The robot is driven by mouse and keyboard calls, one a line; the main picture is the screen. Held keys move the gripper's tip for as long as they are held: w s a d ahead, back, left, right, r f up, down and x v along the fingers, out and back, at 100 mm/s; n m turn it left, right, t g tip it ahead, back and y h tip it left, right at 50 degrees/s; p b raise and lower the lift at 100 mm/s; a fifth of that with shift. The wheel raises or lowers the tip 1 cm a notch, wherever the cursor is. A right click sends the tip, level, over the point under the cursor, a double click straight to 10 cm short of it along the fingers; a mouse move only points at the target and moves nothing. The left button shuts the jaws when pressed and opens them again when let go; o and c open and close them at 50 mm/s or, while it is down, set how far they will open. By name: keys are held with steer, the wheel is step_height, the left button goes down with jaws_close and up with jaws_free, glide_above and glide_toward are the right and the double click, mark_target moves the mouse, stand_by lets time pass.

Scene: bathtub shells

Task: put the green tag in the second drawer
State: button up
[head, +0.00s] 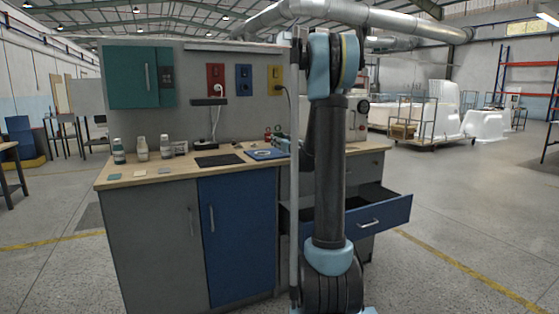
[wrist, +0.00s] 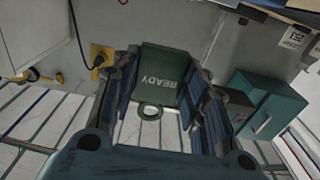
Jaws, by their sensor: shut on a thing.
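The green tag (wrist: 165,72), marked READY and with a ring at one end, is between the fingers of my gripper (wrist: 162,60) in the wrist view. The fingers are shut on it, one at each side. The drawer unit stands at the right end of the bench. Its grey top drawer (head: 367,170) is closed. The blue drawer below it, the second one (head: 384,219), is pulled out, and its inside looks dark. My arm stands in front of the left part of this drawer.
The wooden bench top (head: 221,172) carries several bottles, small flat tags at the front left (head: 139,174), a black mat (head: 219,160) and a blue tray. A teal cabinet (head: 134,77) hangs on the back panel. The floor right of the drawer is clear.

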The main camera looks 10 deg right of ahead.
step_height(320, 180, down, 8)
steer(key=shift+d+r, duration=0.25)
stand_by(0.5)
steer(key=o, duration=1.2)
steer(key=shift+o, duration=0.2)
steer(key=v, duration=1.2)
